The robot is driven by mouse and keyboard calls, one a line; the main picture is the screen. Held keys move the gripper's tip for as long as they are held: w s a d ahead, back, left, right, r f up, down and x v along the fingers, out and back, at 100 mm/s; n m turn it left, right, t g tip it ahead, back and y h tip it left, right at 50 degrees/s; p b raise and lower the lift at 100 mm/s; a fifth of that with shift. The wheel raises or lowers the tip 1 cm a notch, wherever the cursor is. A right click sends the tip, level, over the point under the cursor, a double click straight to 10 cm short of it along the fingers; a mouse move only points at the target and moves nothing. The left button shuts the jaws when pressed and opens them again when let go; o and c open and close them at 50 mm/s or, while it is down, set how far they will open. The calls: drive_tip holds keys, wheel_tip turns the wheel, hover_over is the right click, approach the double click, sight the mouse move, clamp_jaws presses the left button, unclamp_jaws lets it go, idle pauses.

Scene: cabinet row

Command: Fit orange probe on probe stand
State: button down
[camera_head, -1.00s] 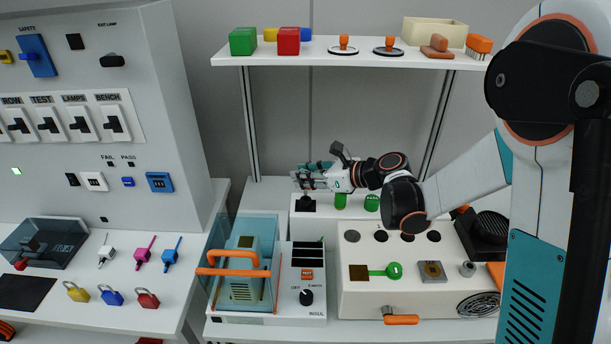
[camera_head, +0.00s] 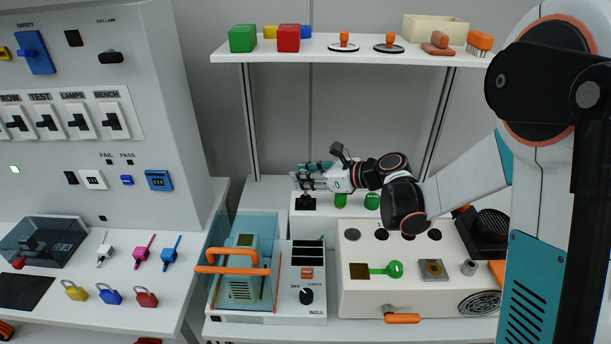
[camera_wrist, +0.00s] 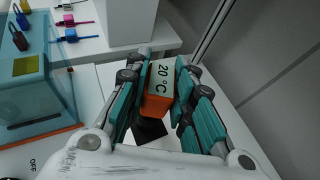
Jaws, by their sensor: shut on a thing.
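My gripper (camera_head: 308,180) is at the back of the bench, over the left end of a white raised block (camera_head: 320,207). In the wrist view my gripper (camera_wrist: 160,88) is shut on an orange piece (camera_wrist: 155,106) with a pale face marked "20 °C", which I take to be the orange probe. Its lower end is hidden. A black piece (camera_head: 306,203), perhaps the probe stand's seat, shows below my gripper and also in the wrist view (camera_wrist: 149,131). I cannot tell whether the probe touches it. Two green pieces (camera_head: 341,200) (camera_head: 372,202) stand to the right.
A clear-covered box with an orange handle (camera_head: 232,252) stands front left of my gripper. A white panel box with a green key-shaped piece (camera_head: 395,269) is in front right. A shelf (camera_head: 345,55) with coloured blocks hangs above. A wall stands behind.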

drive_tip(key=shift+f+b, duration=1.3)
drive_tip(key=shift+f, duration=0.35)
drive_tip(key=c, duration=1.3)
unclamp_jaws()
drive_tip(key=shift+d+r, duration=0.1)
drive_tip(key=v, duration=1.2)
